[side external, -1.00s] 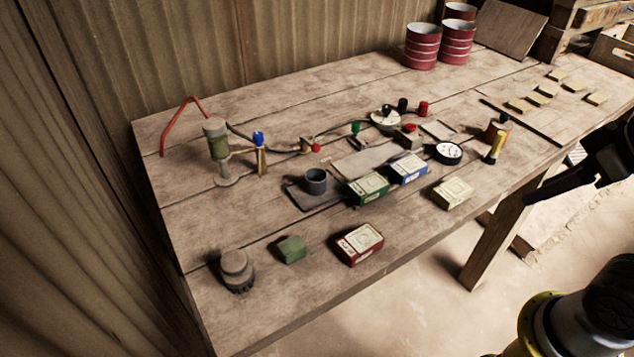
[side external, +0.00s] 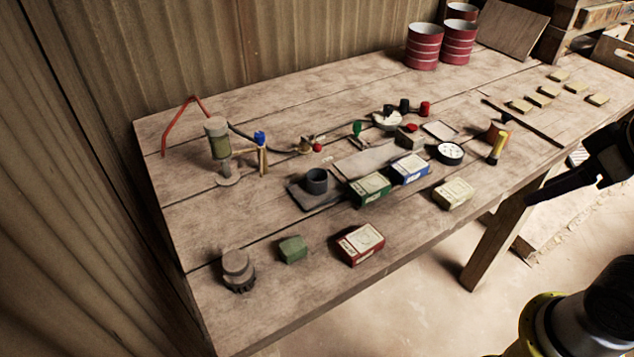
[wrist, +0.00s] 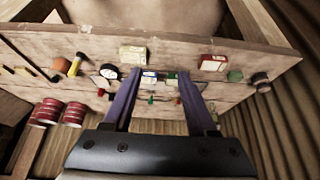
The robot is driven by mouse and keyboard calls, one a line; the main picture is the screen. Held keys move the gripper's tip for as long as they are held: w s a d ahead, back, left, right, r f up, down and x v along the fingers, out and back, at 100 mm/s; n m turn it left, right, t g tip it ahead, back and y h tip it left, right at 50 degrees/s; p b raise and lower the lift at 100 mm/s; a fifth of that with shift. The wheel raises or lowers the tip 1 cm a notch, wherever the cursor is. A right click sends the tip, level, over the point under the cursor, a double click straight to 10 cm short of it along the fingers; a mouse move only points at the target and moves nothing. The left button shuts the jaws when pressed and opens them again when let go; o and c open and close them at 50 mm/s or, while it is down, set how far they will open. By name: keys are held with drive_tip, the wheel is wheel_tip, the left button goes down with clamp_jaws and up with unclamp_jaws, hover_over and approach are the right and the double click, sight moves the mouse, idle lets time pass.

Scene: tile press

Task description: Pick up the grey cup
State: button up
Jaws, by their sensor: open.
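The grey cup (side external: 317,181) stands upright on a thin dark slab (side external: 304,199), left of the green box (side external: 369,189), in the side external view. Its dark opening faces up and nothing touches it from above. My gripper (side external: 548,190) shows at the right edge of that view, off the table's front edge and well away from the cup. In the wrist view my gripper (wrist: 155,84) has two purple fingers spread wide apart, with nothing held between them. I cannot clearly make out the cup in the wrist view.
A blue box (side external: 410,170) and a cream box (side external: 453,194) lie right of the cup. A red box (side external: 360,244), a green block (side external: 292,249) and a grey knobbed piece (side external: 238,269) lie in front. Red-striped cans (side external: 423,48) stand at the back. Bare wood lies left of the cup.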

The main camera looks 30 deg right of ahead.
drive_tip(key=o, duration=0.6)
